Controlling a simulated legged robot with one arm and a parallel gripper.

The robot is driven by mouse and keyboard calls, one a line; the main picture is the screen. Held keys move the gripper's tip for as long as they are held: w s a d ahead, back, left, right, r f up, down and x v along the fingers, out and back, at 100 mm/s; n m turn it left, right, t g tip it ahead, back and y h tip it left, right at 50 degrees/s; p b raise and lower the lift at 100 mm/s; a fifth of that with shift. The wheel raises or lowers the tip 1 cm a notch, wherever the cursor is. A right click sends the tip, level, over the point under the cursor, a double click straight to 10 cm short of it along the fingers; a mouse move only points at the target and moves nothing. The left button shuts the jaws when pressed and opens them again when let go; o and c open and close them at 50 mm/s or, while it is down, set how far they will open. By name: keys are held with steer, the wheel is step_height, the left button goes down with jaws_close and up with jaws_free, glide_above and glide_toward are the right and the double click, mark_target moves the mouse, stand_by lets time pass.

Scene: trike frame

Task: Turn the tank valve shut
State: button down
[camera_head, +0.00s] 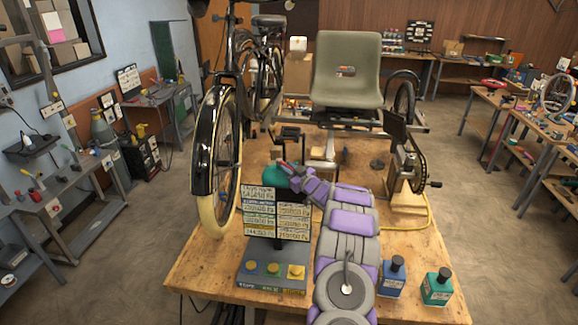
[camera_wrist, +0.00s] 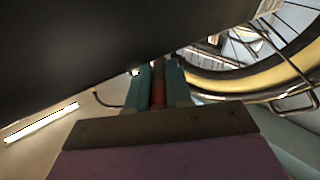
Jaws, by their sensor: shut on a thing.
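My gripper (camera_head: 285,166) reaches forward over the wooden table, just behind the top of the sign panel. A teal rounded thing (camera_head: 273,175), perhaps the tank, shows beside it and is mostly hidden by the panel. In the wrist view, my gripper's two teal fingers (camera_wrist: 158,80) are shut on a narrow reddish-brown piece (camera_wrist: 158,86), which looks like the valve handle. The valve body is hidden, so how far it is turned cannot be told. A large dark surface (camera_wrist: 80,50) fills the upper left of the wrist view.
A bicycle wheel (camera_head: 215,160) is close on the left. A grey seat (camera_head: 346,70) and trike frame stand behind. Blue (camera_head: 392,277) and green (camera_head: 437,288) bottles are right of my arm.

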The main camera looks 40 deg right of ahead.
steer(key=shift+w+a+f, duration=0.1)
steer(key=shift+a, duration=0.1)
steer(key=c, duration=1.1)
jaws_free()
steer(key=shift+w+f, duration=0.1)
steer(key=shift+w, duration=0.1)
steer(key=shift+o, duration=0.3)
steer(key=shift+s+d, duration=0.1)
steer(key=shift+s, duration=0.05)
steer(key=shift+s, duration=0.1)
steer(key=shift+s, duration=0.2)
steer(key=s+a, duration=0.1)
steer(key=s, duration=1.5)
steer(key=shift+s, duration=0.35)
steer(key=shift+a, duration=0.1)
